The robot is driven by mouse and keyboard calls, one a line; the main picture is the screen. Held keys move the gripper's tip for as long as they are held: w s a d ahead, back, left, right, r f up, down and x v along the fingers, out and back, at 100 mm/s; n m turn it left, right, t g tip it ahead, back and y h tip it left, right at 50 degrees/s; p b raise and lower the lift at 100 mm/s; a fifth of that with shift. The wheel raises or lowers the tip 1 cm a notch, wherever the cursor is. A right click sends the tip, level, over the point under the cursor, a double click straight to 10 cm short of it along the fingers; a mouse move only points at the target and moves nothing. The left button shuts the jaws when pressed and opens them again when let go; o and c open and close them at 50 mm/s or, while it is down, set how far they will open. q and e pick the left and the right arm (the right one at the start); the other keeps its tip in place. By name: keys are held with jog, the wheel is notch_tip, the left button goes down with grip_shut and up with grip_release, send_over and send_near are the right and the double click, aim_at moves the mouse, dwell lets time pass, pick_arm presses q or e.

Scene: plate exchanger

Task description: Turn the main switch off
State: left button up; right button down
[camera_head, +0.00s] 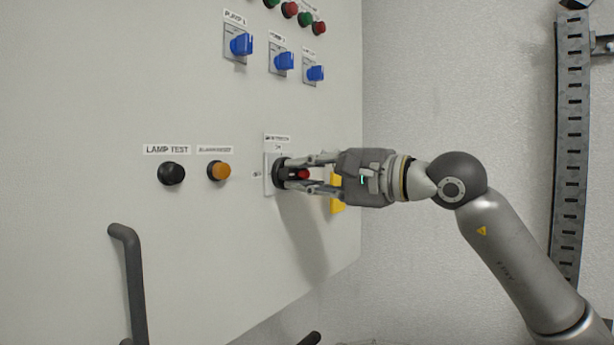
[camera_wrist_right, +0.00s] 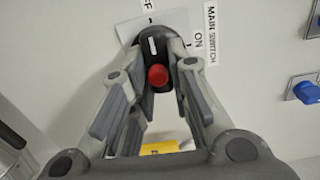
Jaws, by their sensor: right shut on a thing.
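The main switch (camera_head: 280,175) is a black rotary knob with a red part, on a light plate low on the grey cabinet front. In the right wrist view, the switch (camera_wrist_right: 152,46) shows a white line pointing roughly towards the partly cropped OFF label (camera_wrist_right: 148,5). The ON label (camera_wrist_right: 197,41) lies to its right. My right gripper (camera_head: 291,174) reaches in from the right, with its fingers on both sides of the knob, shut on it. The fingers hide part of the knob in the head view. My left gripper is not in view.
A black lamp test button (camera_head: 171,173) and an orange button (camera_head: 218,170) sit left of the switch. Blue pump switches (camera_head: 241,44) are above. A yellow part (camera_head: 337,192) is behind my gripper. A dark handle (camera_head: 134,285) sticks out at lower left.

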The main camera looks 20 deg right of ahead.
dwell(0.6)
jog(key=c, duration=1.4)
grip_release()
jog(key=shift+o, duration=0.2)
jog(key=v, duration=1.2)
